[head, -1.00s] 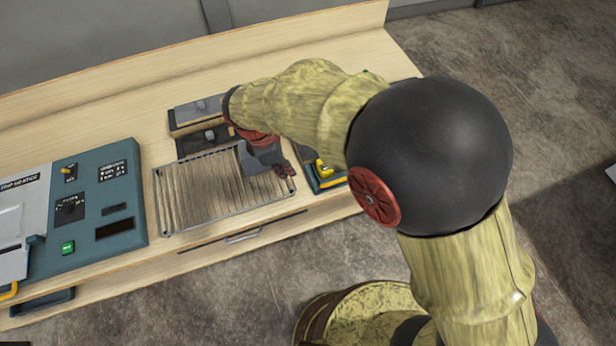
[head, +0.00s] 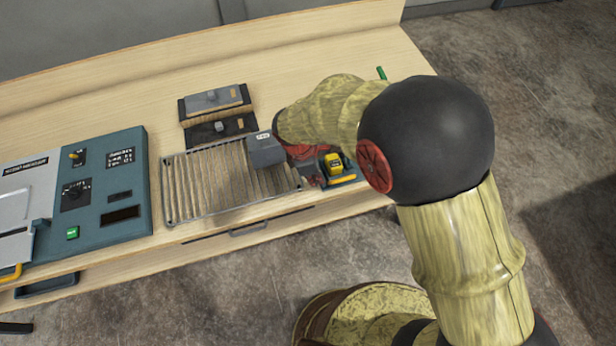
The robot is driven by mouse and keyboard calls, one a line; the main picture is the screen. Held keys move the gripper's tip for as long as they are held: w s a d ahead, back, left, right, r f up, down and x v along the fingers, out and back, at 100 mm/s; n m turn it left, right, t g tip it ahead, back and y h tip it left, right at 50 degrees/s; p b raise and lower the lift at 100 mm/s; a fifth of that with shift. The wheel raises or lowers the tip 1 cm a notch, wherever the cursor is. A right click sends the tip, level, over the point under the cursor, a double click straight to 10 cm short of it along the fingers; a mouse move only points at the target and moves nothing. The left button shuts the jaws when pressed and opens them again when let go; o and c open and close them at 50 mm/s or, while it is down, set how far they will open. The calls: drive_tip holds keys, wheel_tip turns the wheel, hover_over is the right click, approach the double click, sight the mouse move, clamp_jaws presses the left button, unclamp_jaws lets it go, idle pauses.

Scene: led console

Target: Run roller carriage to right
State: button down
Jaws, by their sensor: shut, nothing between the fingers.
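A rack of parallel metal rollers (head: 205,187) lies on the wooden bench. A dark grey block with a small white label, which looks like the roller carriage (head: 266,152), sits over the right part of the rack. My gripper (head: 315,174), with reddish fingers, is shut and empty just right of the block, by the rack's right end. My arm hides part of it, and I cannot tell whether it touches the block.
A yellow device on a teal base (head: 336,166) stands close right of my gripper. A teal control console (head: 100,185) stands left of the rack. A grey-topped dark box (head: 214,99) is behind the rack. The bench's back left is clear.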

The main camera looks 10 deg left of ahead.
drive_tip(key=shift+w+d, duration=0.1)
drive_tip(key=shift+d, duration=0.05)
drive_tip(key=w+d+p, duration=0.3)
drive_tip(key=w+d, duration=0.4)
drive_tip(key=d, duration=0.5)
drive_tip(key=w+d+p, duration=0.3)
drive_tip(key=w+d, duration=0.5)
drive_tip(key=d, duration=0.5)
drive_tip(key=w+d+p, duration=0.4)
drive_tip(key=w+d, duration=0.3)
drive_tip(key=d, duration=0.5)
drive_tip(key=shift+w+d, duration=0.15)
drive_tip(key=shift+w, duration=0.25)
drive_tip(key=shift+a, duration=0.4)
drive_tip(key=a, duration=0.2)
drive_tip(key=s, duration=0.1)
drive_tip(key=shift+s+a+r, duration=0.1)
drive_tip(key=shift+a+r, duration=0.15)
drive_tip(key=shift+a, duration=0.15)
drive_tip(key=v, duration=1)
drive_tip(key=shift+s, duration=0.15)
drive_tip(key=shift+a, duration=0.15)
